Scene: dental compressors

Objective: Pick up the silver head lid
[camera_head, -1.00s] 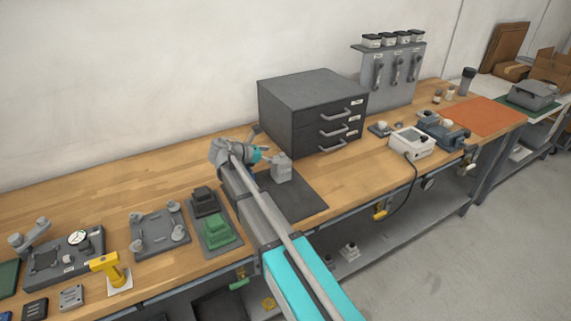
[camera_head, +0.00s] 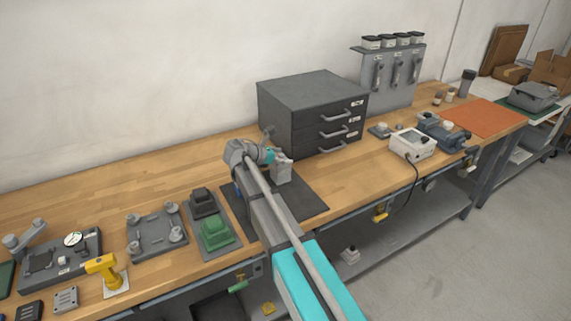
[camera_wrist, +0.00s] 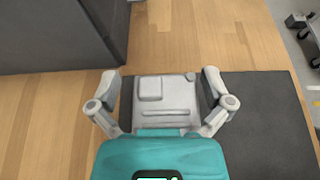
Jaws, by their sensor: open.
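The silver head lid (camera_wrist: 163,100) is a light grey, roughly square piece with a raised block at one corner and ribs across it. It lies between the two fingers of my gripper (camera_wrist: 162,95) in the wrist view. The fingers are spread open, one on each side, with small gaps showing. In the head view the grey piece (camera_head: 282,170) stands on the dark mat (camera_head: 305,199), beside my gripper (camera_head: 268,157). My arm hides part of the mat. I cannot tell the height of the fingertips against the lid.
A dark drawer cabinet (camera_head: 312,110) stands close behind the mat; its side also shows at upper left in the wrist view (camera_wrist: 60,35). Green and black blocks (camera_head: 213,230) sit on a tray to the left. A white device (camera_head: 411,143) stands to the right. Bare wood lies between.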

